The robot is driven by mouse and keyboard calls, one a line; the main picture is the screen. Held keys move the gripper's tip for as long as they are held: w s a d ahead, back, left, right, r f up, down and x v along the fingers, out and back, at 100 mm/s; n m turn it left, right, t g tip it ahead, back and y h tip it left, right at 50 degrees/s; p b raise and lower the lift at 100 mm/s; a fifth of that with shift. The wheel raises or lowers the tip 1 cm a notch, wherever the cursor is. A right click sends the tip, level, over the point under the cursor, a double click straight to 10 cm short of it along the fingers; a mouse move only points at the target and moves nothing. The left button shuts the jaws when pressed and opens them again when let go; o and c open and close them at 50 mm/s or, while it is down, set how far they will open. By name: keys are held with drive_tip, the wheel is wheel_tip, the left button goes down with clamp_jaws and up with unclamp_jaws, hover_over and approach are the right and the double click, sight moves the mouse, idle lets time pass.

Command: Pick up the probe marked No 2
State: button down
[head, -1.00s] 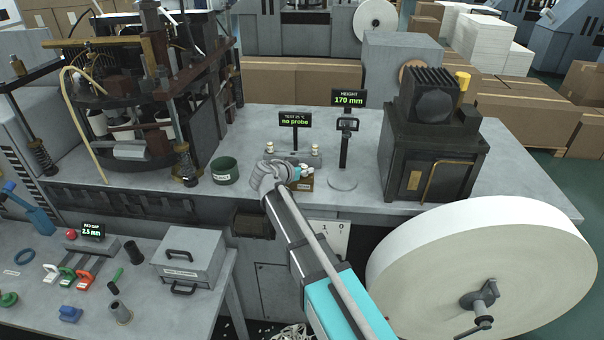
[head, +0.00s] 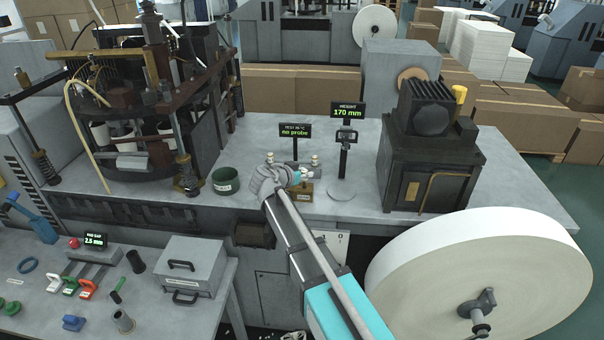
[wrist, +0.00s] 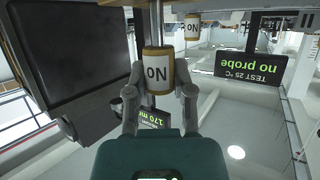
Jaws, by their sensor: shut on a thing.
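In the wrist view, which is upside down, my gripper (wrist: 160,92) has its two fingers closed on the handle of a probe (wrist: 157,62). The handle is tan with a white label that reads "NO"; its number is not legible. A thin metal rod runs from the handle to the picture's edge. A second similar probe (wrist: 192,27) with a "NO" label stands apart, farther off. In the head view my gripper's fingers are largely hidden behind my wrist, near a small brown labelled block (head: 300,192) on the bench.
A sign (head: 295,130) reads "TEST 25 °C no probe". Beside it a height gauge (head: 344,152) shows 170 mm. A dark machine (head: 430,150) stands to the right and a green cup (head: 226,180) to the left. A large paper roll (head: 470,270) occupies the front right.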

sight(304, 171)
drive_tip(key=shift+r+p, duration=3.25)
drive_tip(key=shift+r, duration=0.4)
